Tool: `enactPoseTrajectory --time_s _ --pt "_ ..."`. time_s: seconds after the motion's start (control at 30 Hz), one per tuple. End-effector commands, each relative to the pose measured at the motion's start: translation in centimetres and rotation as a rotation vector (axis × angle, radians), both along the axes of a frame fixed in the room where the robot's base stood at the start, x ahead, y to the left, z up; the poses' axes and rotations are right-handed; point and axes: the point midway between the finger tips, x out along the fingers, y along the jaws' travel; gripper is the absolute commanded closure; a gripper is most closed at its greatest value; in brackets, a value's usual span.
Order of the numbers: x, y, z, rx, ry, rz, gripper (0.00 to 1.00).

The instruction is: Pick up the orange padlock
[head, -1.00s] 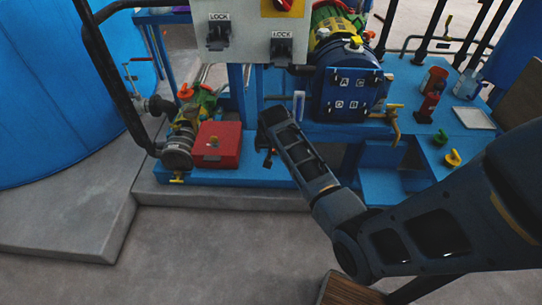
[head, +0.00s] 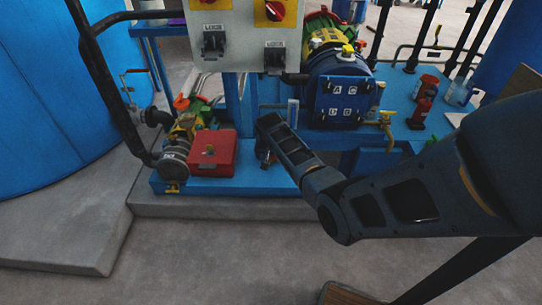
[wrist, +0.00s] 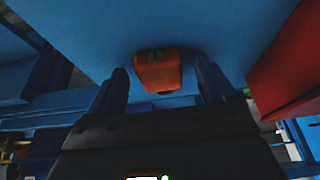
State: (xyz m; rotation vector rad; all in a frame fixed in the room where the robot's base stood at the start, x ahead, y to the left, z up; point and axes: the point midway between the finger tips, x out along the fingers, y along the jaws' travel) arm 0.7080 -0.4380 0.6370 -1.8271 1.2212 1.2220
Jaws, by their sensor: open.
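The orange padlock (wrist: 158,72) shows in the wrist view as a small block against a blue surface, ahead of my gripper and between the lines of its two fingers. My gripper (wrist: 160,80) is open, with one dark blue finger on each side of the padlock. I see no finger clearly touching it. In the head view my gripper (head: 266,157) points down near the blue platform, just right of the red box. I cannot make out the padlock there, as my arm's end covers that spot.
The red box (head: 212,155) stands on the blue platform (head: 235,186) and shows at the right of the wrist view (wrist: 290,65). A grey panel with lock switches (head: 240,45) hangs above. A blue lettered vessel (head: 345,95) stands to the right, and valves and pipes (head: 178,152) to the left.

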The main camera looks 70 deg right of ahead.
Motion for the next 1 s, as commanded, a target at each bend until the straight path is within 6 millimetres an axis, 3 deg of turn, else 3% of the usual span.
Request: enactPoseTrajectory --time_s 0.3,1.0 --pt "0.03 -0.16 -0.34 0.000 0.000 -0.001 0.17" --pt "0.06 -0.16 -0.31 -0.001 -0.001 -0.001 0.84"
